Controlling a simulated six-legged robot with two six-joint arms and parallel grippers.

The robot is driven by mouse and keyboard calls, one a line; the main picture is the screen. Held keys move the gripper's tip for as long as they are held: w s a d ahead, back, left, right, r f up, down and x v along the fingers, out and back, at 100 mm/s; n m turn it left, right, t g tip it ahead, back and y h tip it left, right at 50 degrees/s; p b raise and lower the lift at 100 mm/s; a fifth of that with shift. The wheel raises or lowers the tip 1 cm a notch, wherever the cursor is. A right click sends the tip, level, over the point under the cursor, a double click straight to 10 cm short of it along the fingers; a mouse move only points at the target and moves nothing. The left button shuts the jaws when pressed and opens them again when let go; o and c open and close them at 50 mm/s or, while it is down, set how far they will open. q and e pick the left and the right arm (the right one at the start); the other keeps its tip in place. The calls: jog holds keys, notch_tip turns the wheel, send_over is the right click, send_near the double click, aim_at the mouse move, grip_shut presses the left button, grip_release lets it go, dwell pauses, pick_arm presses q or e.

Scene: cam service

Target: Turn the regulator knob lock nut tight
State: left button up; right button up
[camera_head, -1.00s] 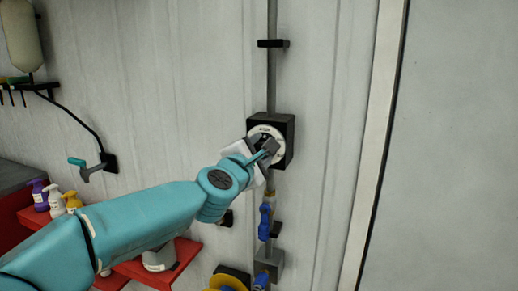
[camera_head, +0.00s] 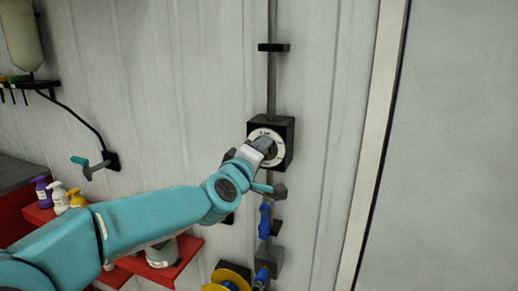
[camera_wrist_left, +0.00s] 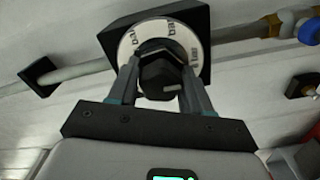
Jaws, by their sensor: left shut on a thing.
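The regulator is a black square box (camera_head: 284,128) on a vertical pipe on the wall, with a white ring dial marked "bar" (camera_wrist_left: 126,46) on its face. A dark knob or nut (camera_wrist_left: 158,76) sits in the middle of the dial. My left gripper (camera_head: 266,145) is at the dial in the head view. In the left wrist view its two fingers (camera_wrist_left: 157,84) stand on either side of the dark knob and are shut on it. I cannot tell the lock nut apart from the knob. My right gripper is in neither view.
Blue valve handles (camera_head: 265,220) and a black wall bracket (camera_head: 269,254) sit on the pipe below the regulator. A red shelf with spray bottles (camera_head: 59,198) is at the left. A teal-handled wall fitting (camera_head: 90,168) is left of my arm. The wall right of the pipe is clear.

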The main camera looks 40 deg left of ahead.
pick_arm(q)
jog(key=m+p, duration=0.1)
jog(key=m, duration=0.3)
jog(key=shift+d+p, duration=0.1)
jog(key=shift+p, duration=0.25)
jog(key=shift+m+p, duration=0.55)
jog(key=shift+m, duration=1.25)
jog(key=shift+f, duration=0.1)
jog(key=o, duration=1.1)
jog(key=shift+c, duration=0.2)
jog(key=shift+s+d, duration=0.1)
jog(key=shift+s, duration=0.3)
jog(key=v, duration=1.5)
jog(key=shift+s, duration=0.3)
